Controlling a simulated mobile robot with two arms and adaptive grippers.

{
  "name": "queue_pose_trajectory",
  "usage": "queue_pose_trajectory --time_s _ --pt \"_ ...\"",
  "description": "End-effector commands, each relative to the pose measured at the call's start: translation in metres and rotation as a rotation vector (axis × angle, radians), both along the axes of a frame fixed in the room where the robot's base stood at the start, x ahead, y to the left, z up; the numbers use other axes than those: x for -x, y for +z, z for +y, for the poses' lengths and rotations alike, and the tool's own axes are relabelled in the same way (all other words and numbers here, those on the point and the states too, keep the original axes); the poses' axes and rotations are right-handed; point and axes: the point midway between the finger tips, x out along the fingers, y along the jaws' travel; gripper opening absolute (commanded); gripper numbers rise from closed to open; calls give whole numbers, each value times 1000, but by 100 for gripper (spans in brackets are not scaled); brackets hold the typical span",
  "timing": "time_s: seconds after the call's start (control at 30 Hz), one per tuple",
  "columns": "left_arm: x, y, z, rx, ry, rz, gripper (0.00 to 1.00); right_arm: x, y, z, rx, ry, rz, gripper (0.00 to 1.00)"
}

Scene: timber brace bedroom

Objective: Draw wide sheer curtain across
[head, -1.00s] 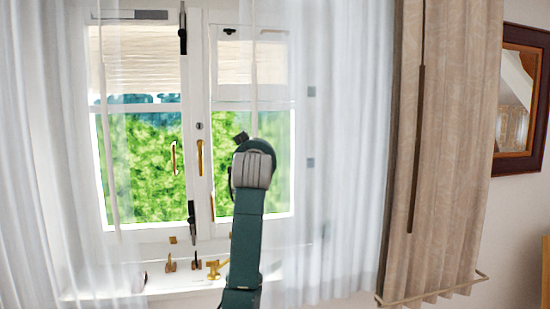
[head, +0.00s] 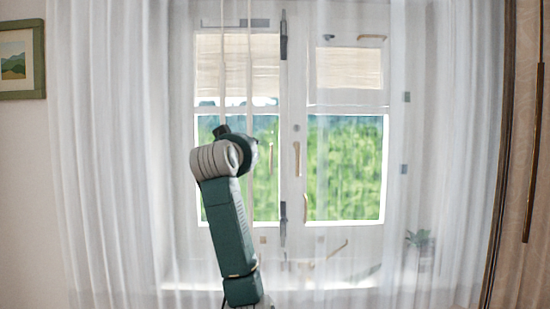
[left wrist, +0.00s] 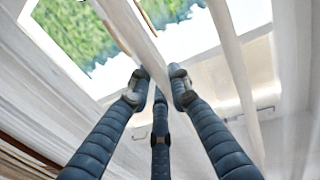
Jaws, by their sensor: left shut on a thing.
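The wide sheer curtain (head: 110,150) is thin, white and pleated. It hangs in front of the whole window, with the panes showing through. Two slim pale rods hang near the left pane, a left rod (head: 222,70) and a right rod (head: 249,70). My left gripper (head: 222,131) is at the rods' lower part in the head view, mostly hidden behind its grey wrist. In the left wrist view, its dark ribbed fingers (left wrist: 158,88) are closed together. Which rod it grips is unclear. My right gripper is out of view.
The white-framed window (head: 290,250) has handles and a sill behind the sheer. A plant (head: 418,239) shows dimly at lower right. A framed picture (head: 14,62) is on the left wall.

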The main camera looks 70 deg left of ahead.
Motion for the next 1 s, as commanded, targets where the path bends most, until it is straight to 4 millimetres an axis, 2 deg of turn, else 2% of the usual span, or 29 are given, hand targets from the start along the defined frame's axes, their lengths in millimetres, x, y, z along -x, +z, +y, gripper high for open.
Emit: queue_pose_trajectory --time_s 0.03,0.2,0.4,0.67,0.7,0.77,1.0 --pt "9 -2 4 1 3 -1 0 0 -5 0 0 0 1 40" --pt "24 -1 10 1 2 -1 0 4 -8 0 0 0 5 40" --pt "29 0 12 0 2 1 0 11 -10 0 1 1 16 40" --pt "30 0 13 0 4 1 0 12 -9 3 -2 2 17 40" --pt "30 0 13 -1 4 1 25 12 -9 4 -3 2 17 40" --pt "30 0 13 1 4 1 36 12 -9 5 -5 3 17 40" --pt "29 0 12 1 3 1 36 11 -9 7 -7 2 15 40"
